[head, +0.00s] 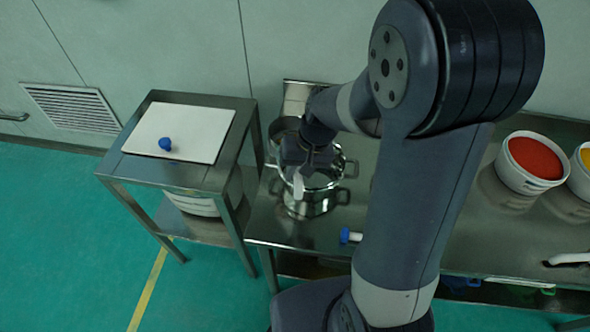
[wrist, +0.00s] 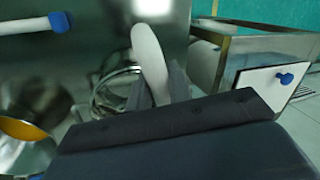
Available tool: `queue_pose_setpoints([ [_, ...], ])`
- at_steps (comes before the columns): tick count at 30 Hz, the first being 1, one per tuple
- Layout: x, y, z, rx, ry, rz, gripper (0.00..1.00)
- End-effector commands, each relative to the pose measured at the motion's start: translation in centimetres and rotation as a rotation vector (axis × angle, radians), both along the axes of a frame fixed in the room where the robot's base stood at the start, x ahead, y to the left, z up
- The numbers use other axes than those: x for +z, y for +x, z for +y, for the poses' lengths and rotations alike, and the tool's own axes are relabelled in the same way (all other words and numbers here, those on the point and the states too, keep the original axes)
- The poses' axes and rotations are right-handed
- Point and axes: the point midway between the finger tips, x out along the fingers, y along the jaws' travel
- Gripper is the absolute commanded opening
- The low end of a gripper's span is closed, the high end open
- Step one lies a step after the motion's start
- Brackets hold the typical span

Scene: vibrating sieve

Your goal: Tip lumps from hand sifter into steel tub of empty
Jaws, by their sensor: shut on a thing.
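My gripper (head: 306,168) is shut on a white handle (head: 298,185), above the front of a steel tub with side loops (head: 308,208). The wrist view shows the same pale handle (wrist: 148,55) standing up between the dark fingers (wrist: 160,88). I take it for the hand sifter's handle; its head is mostly hidden by my gripper, and I cannot tell its tilt. Steel rims (wrist: 108,92) show beside the fingers in the wrist view. I cannot see any lumps or the tub's inside clearly.
A steel side table with a white board (head: 190,118) and a blue knob (head: 166,144) stands left. Tubs of red (head: 536,158) and yellow (head: 586,158) stand right. A steel bowl with yellow inside (wrist: 22,130) and a white, blue-ended tool (wrist: 35,24) lie nearby.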

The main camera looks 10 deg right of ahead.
Motion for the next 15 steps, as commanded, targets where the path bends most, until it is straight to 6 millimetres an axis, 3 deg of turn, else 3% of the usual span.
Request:
queue_pose_setpoints([
  [15,-0.17,0.12,-0.22,-0.005,0.323,-0.014,0.00],
])
